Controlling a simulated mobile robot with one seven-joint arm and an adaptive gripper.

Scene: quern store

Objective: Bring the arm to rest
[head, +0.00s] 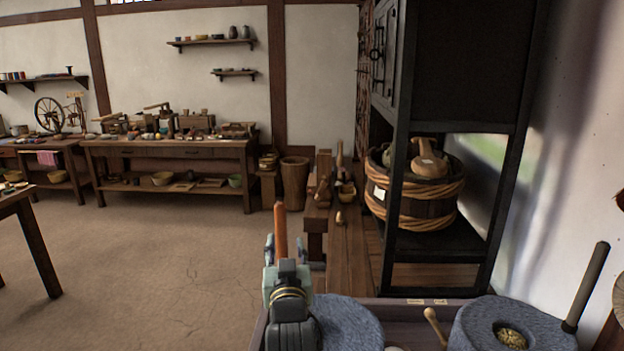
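My gripper (283,262) is at the lower middle of the head view, seen from behind with the black wrist of my arm (291,315) below it. It is raised near the left end of a tray with grey stones. A reddish-brown stick (281,228) stands upright at the gripper's far end. I cannot tell whether it is held between the fingers or stands behind them. The fingertips are mostly hidden by the gripper's own body.
A quern stone (345,325) and another with an upright handle (478,325) sit in the wooden tray (400,308). A dark cabinet frame (400,200) with a rope-bound tub (425,212) stands behind. A workbench (170,150) lines the far wall. Floor at left is clear.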

